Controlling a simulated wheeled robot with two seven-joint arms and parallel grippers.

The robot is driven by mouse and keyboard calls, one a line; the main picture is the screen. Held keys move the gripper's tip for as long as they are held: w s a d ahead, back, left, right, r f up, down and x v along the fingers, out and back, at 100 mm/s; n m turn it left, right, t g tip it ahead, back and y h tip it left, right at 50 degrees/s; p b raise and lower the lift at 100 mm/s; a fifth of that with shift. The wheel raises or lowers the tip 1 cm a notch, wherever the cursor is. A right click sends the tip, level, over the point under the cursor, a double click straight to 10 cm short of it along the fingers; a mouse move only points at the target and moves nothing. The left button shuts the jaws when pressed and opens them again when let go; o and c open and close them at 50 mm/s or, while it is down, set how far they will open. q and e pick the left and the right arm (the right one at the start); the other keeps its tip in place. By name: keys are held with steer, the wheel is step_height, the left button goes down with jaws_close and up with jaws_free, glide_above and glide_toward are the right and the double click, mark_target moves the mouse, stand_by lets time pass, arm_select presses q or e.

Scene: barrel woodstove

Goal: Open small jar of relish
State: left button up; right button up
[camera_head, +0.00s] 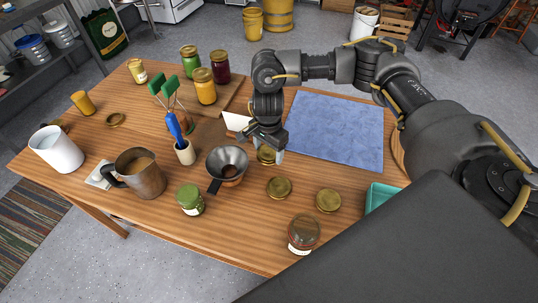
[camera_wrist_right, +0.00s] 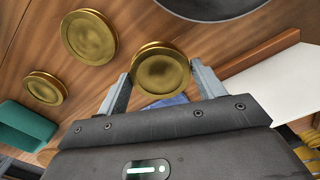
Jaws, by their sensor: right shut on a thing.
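A small green jar (camera_head: 190,199), which looks like the relish, stands upright near the table's front edge. Its top looks green with no gold lid on it, though this is small to judge. My right gripper (camera_head: 267,150) is at the middle of the table, right of and beyond this jar, pointing down. It is shut on a gold lid (camera_wrist_right: 160,72), held between its two fingertips in the wrist view. Whether this lid touches the table is unclear. My left gripper is not in view.
Two gold lids (camera_head: 279,187) (camera_head: 328,200) lie nearby. A funnel (camera_head: 228,163) stands between gripper and green jar. A blue cloth (camera_head: 336,130) lies flat behind.

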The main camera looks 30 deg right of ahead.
mark_target(268, 152)
steer(key=shift+w+d+f, duration=0.1)
steer(key=shift+w+f, duration=0.05)
steer(key=shift+f, duration=0.1)
steer(key=shift+f+p, duration=0.3)
steer(key=shift+f, duration=1.25)
steer(key=shift+f, duration=0.2)
steer(key=o, duration=1.1)
steer(key=shift+r, duration=0.15)
step_height(268, 152, up, 12)
steer(key=shift+r+b, duration=0.1)
steer(key=shift+b, duration=0.2)
